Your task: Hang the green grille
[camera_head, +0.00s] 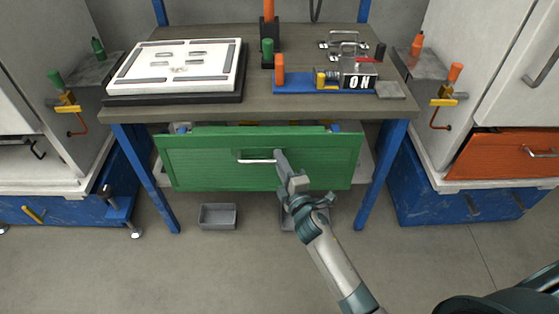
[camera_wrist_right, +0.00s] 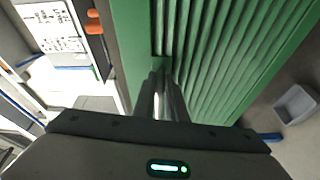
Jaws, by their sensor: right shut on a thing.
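The green grille (camera_head: 205,165) is a wide slatted panel with a silver bar handle (camera_head: 257,161) on its front. In the head view it stands upright below the front of the tabletop, between the table's blue legs. My right gripper (camera_head: 280,158) reaches up from below and is shut on the grille at the right end of its handle. In the right wrist view the fingers (camera_wrist_right: 160,98) are close together against the green slatted face (camera_wrist_right: 215,60). The fingertip contact is partly hidden. My left gripper is not in view.
The table (camera_head: 310,108) carries a white panel (camera_head: 178,68), a blue holder (camera_head: 300,86) and small parts. A grey bin (camera_head: 217,215) stands on the floor below. An orange grille (camera_head: 500,155) is on the right cabinet.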

